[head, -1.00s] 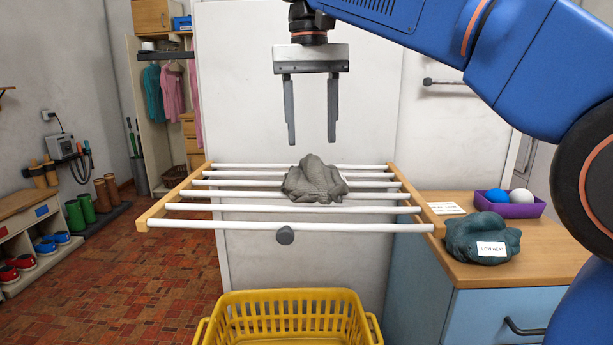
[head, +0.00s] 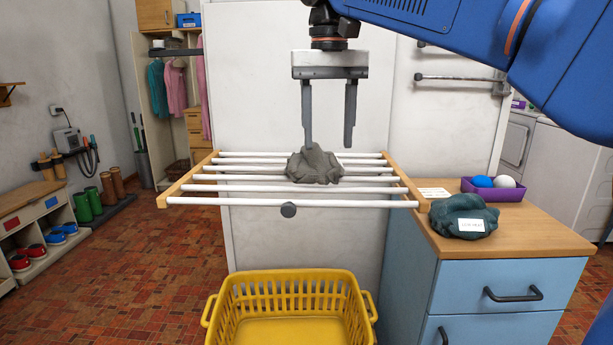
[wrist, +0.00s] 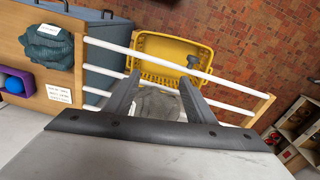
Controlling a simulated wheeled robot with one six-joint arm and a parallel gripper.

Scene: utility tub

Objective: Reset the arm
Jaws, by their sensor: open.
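My gripper (head: 329,145) is open and empty in the head view, fingers pointing down. It hangs above a drying rack (head: 250,201) of white bars in a wooden frame. A crumpled grey-green cloth (head: 314,168) lies on the rack bars just below the fingertips. In the head view one fingertip overlaps the cloth; I cannot tell if they touch. In the wrist view the open fingers (wrist: 158,82) frame the cloth (wrist: 156,104), with the rack bars around it.
A yellow basket (head: 229,312) stands on the floor below the rack; its visible inside is empty. To the right, a blue drawer cabinet (head: 505,272) bears a dark green bundle (head: 463,212) with a label and a purple tray (head: 498,192) with two balls. Shoe shelves stand left.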

